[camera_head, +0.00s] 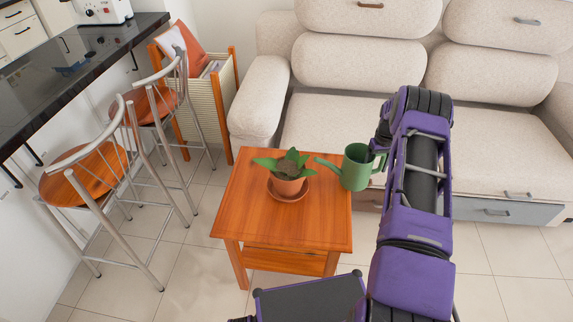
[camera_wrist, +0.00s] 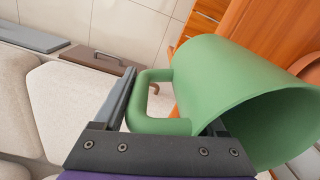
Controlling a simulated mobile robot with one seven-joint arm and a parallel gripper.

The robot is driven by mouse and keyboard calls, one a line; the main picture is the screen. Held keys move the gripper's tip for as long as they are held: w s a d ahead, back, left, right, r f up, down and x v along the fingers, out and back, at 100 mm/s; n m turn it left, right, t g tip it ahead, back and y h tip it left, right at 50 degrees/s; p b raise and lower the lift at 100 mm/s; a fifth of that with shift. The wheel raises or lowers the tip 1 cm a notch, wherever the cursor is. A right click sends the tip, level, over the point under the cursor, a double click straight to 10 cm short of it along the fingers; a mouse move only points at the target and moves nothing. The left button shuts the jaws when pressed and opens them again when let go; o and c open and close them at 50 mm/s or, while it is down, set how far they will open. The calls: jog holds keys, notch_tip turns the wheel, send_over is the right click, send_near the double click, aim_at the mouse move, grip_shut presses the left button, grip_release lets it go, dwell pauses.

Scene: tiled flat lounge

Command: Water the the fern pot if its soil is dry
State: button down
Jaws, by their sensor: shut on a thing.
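A green watering can (camera_head: 355,168) hangs in the air at the right side of the wooden side table, its spout pointing left towards the plant. In the wrist view the can (camera_wrist: 225,85) fills the right half, its open top facing the camera; no water can be made out inside. My gripper (camera_wrist: 170,112) is shut on the can's handle; in the head view its fingers are mostly hidden by the arm and can. The fern pot (camera_head: 287,184), terracotta with broad green leaves, stands upright on the table. Brownish soil shows between its leaves, too small to tell dry or wet.
The pot's saucer (camera_head: 289,195) rests on the wooden table (camera_head: 240,215). A cream sofa (camera_head: 330,115) stands close behind. Two bar stools (camera_head: 85,172) and a dark counter (camera_head: 60,75) are at left. Tiled floor is open around the table.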

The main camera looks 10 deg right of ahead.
jog(key=shift+w+d, duration=0.25)
jog(key=shift+d, duration=0.2)
jog(key=shift+w+d, duration=0.2)
jog(key=shift+d, duration=0.25)
jog(key=shift+r, duration=0.1)
jog(key=shift+w+a+r+h, duration=0.1)
jog(key=shift+a+r+h, duration=0.4)
jog(key=shift+r, duration=0.55)
jog(key=shift+s+a+r+h, duration=0.1)
jog(key=shift+a+r+h, duration=0.25)
jog(key=shift+r+h, duration=0.55)
jog(key=shift+w+a+r+h, duration=0.1)
jog(key=shift+a+r+h, duration=0.3)
jog(key=shift+r, duration=1.05)
jog(key=shift+a+r+h+p, duration=0.2)
jog(key=shift+a+r+h, duration=0.15)
jog(key=shift+r, duration=0.3)
jog(key=shift+a+r+h+p, duration=0.15)
jog(key=shift+a+r+h, duration=0.25)
jog(key=shift+r, duration=0.25)
jog(key=shift+a+r+h+p, duration=0.2)
jog(key=shift+a+r+h, duration=0.15)
jog(key=shift+r, duration=0.3)
